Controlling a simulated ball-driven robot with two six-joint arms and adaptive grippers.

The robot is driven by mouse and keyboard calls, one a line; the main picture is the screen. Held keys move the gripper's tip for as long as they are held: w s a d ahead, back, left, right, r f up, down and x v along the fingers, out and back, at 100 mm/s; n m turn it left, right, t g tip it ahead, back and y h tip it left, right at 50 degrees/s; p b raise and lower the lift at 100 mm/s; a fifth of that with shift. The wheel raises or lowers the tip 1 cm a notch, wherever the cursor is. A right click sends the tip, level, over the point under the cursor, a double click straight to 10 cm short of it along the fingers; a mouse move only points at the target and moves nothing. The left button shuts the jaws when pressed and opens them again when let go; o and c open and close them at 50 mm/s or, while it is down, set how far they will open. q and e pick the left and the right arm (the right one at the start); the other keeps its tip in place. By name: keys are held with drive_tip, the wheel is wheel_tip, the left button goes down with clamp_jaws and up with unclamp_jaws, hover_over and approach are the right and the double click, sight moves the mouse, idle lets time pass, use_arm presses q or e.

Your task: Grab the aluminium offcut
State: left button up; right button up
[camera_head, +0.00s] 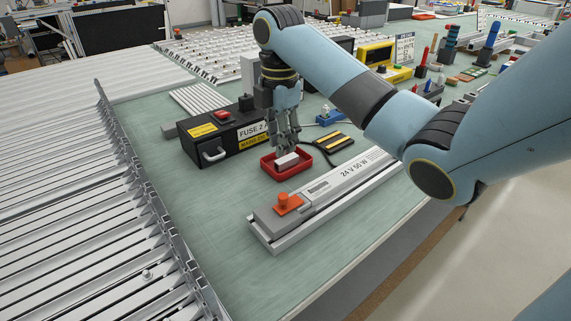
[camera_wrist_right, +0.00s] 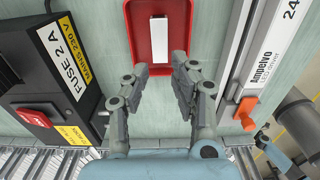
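The aluminium offcut (camera_head: 287,160) is a short pale block lying in a small red tray (camera_head: 268,170). In the right wrist view the offcut (camera_wrist_right: 151,24) lies lengthwise along the red tray (camera_wrist_right: 133,52). My right gripper (camera_head: 287,149) points down just over the tray, close to the offcut. In the wrist view its two fingers (camera_wrist_right: 157,73) are spread apart with nothing between them, and the offcut shows beyond the fingertips. Whether a finger touches the tray is unclear. My left gripper is not in view.
A black fuse box (camera_head: 228,135) stands left of the tray. A long grey 24 V power unit (camera_head: 330,187) with an orange switch (camera_head: 288,203) lies in front and right. A black-and-yellow item (camera_head: 332,142) lies behind. Slatted metal racking (camera_head: 85,230) borders the bench on the left.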

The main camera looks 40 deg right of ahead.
sight(279, 162)
wheel_tip(279, 162, down, 5)
drive_tip(key=shift+a+r, duration=0.15)
clamp_jaws()
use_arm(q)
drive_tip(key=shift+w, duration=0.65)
